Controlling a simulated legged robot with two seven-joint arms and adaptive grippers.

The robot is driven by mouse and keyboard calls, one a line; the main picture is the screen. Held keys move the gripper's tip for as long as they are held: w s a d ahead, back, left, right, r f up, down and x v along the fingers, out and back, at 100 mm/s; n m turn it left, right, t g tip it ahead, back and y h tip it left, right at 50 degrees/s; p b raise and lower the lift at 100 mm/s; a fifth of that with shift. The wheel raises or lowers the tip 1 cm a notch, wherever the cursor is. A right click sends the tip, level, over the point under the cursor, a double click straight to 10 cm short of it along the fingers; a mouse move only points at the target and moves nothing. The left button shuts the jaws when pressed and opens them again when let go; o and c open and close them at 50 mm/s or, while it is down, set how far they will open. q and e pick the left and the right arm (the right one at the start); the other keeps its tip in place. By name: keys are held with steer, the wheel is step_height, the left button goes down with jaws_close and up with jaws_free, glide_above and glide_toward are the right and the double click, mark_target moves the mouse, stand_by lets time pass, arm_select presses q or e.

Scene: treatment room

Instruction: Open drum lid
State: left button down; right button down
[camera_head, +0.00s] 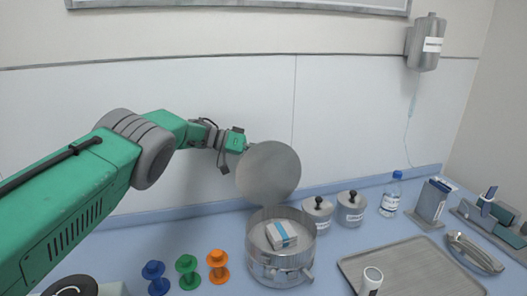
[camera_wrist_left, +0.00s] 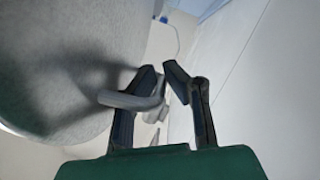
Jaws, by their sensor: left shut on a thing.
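The steel drum (camera_head: 262,270) stands on the blue counter with its mouth uncovered. Its round grey lid (camera_head: 268,172) stands up, tilted, above the drum's back rim. A white box with a blue stripe (camera_head: 282,235) lies inside the drum. My left gripper (camera_wrist_left: 166,78) is shut on the lid's curved grey handle (camera_wrist_left: 128,100). The lid's face (camera_wrist_left: 50,75) fills the left of the wrist view. In the head view the lid hides my left fingertips. My right gripper is not in view.
Two lidded canisters (camera_head: 317,217) and a water bottle (camera_head: 391,197) stand right of the drum. A metal tray (camera_head: 415,265) lies in front of them. Blue, green and orange spools (camera_head: 217,268) stand left of the drum. The wall is close behind the lid.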

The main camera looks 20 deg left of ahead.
arm_select(q)
steer(key=shift+w+d+r, duration=0.15)
steer(key=shift+w+r, duration=0.05)
steer(key=shift+r, duration=0.2)
steer(key=shift+d+r, duration=0.1)
steer(key=shift+r, duration=0.05)
steer(key=c, duration=2)
jaws_free()
steer(key=shift+c, duration=0.2)
steer(key=shift+o, duration=0.5)
steer(key=shift+d+f, duration=0.15)
steer(key=shift+f, duration=0.1)
steer(key=v, duration=1.1)
steer(key=shift+a, duration=0.35)
steer(key=shift+r, duration=0.1)
